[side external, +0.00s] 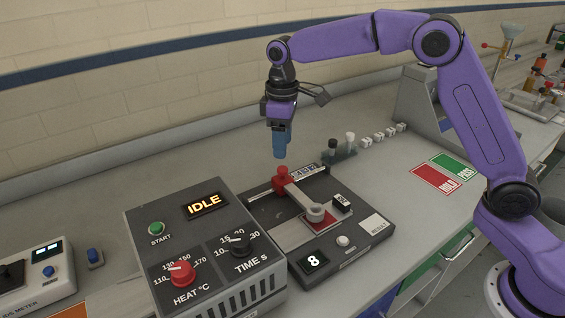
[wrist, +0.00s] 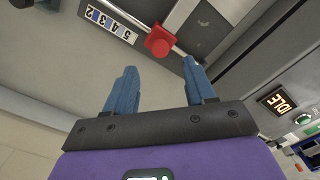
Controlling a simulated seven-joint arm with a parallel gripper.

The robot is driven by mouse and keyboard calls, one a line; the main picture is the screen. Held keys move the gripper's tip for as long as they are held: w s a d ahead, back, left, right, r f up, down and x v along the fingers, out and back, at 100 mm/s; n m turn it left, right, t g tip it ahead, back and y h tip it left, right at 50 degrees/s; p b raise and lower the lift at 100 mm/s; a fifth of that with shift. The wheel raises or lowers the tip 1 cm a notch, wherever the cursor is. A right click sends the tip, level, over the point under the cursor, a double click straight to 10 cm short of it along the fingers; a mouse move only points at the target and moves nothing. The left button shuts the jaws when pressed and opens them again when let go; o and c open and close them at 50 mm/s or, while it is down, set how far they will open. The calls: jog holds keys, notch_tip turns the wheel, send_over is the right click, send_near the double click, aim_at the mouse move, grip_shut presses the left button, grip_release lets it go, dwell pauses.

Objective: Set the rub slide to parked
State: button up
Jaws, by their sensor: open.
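The rub tester (side external: 265,205) is a dark flat unit on the bench, with a light slide arm (side external: 301,196) across it. A red knob (side external: 282,178) sits at the arm's back end, and a round grey weight (side external: 315,212) at its front end over a red patch. My gripper (side external: 280,150), with blue fingers, is open and empty above and behind the red knob, apart from it. In the wrist view the red knob (wrist: 160,40) shows beyond the gap between the fingertips (wrist: 158,72), beside a numbered strip (wrist: 112,23). Which label marks parked cannot be read.
The dryer control box (side external: 205,250), reading IDLE, stands close left of the tester. A small stand with posts (side external: 340,150) and several white cubes (side external: 380,135) are behind right. Red HOLD and green PASS mats (side external: 443,174) lie right. Bench between is clear.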

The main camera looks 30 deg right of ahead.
aim_at(282, 168)
notch_tip(282, 168, down, 7)
jog(key=shift+r, duration=0.2)
grip_shut()
jog(key=shift+a, duration=0.1)
